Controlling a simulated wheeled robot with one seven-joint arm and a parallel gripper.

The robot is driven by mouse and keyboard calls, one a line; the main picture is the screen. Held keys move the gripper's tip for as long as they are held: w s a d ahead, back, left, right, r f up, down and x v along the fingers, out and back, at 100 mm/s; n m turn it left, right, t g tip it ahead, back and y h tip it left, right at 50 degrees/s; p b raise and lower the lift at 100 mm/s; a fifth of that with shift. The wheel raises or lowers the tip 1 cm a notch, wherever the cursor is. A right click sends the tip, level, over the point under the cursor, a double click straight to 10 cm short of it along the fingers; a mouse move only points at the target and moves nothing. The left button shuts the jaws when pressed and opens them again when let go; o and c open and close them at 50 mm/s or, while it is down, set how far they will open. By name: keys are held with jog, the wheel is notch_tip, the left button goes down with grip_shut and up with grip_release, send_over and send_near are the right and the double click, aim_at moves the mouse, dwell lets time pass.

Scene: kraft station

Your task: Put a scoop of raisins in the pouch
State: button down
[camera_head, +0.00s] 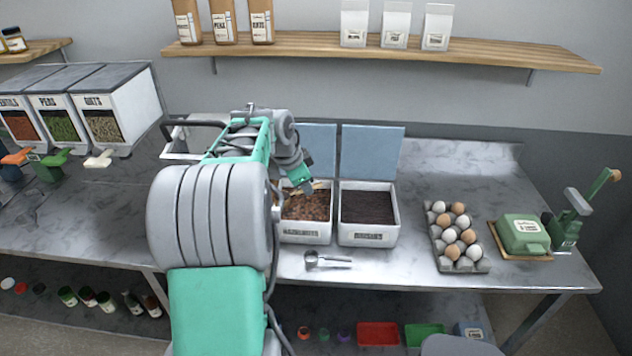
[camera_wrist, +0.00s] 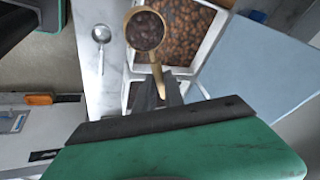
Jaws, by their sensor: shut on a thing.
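My gripper (camera_head: 303,180) is over the left open bin, labelled hazelnuts (camera_head: 305,239). In the wrist view my gripper (camera_wrist: 166,92) is shut on the handle of a brass-coloured scoop (camera_wrist: 158,78). The scoop's round bowl holds dark brown pieces (camera_wrist: 147,30); I cannot tell for sure whether they are raisins. The bowl appears over the edge of a white bin of brown nuts (camera_wrist: 185,25). The raisins bin (camera_head: 368,208), full of dark contents, stands open to the right. I cannot make out an open pouch on the counter; my arm hides part of it.
A metal scoop (camera_head: 326,260) lies on the counter before the bins. An egg tray (camera_head: 470,263) and a green device (camera_head: 521,234) stand at right. Blue lids (camera_head: 370,152) stand up behind the bins. White pouches (camera_head: 395,25) and brown pouches (camera_head: 223,22) stand on the shelf (camera_head: 400,52).

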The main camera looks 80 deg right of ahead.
aim_at(284, 199)
jog(key=w+a, duration=0.1)
jog(key=w, duration=0.1)
jog(key=w+a, duration=0.2)
jog(key=shift+w+p, duration=0.25)
jog(key=shift+p, duration=0.05)
jog(key=h, duration=0.1)
jog(key=a+h+b, duration=0.1)
jog(key=shift+f+h, duration=0.15)
jog(key=shift+h, duration=0.15)
jog(key=shift+a+g+h+b, duration=0.1)
jog(key=shift+g+h+b, duration=0.2)
jog(key=shift+b, duration=0.3)
jog(key=shift+f+h+b, duration=0.1)
jog(key=shift+h+b, duration=0.4)
jog(key=shift+b, duration=0.35)
jog(key=b, duration=0.1)
jog(key=h+b, duration=0.1)
jog(key=shift+a+h+b, duration=0.25)
jog(key=shift+h+b, duration=0.05)
jog(key=shift+a+b, duration=0.1)
jog(key=shift+b, duration=0.8)
jog(key=a+h+b, duration=0.1)
jog(key=h+b, duration=0.1)
jog(key=b, duration=0.6)
jog(key=a+g+h+b, duration=0.1)
jog(key=h+b, duration=0.2)
jog(key=b, duration=0.5)
jog(key=shift+w+a+m, duration=0.15)
jog(key=shift+a+m, duration=0.05)
jog(key=shift+m, duration=0.2)
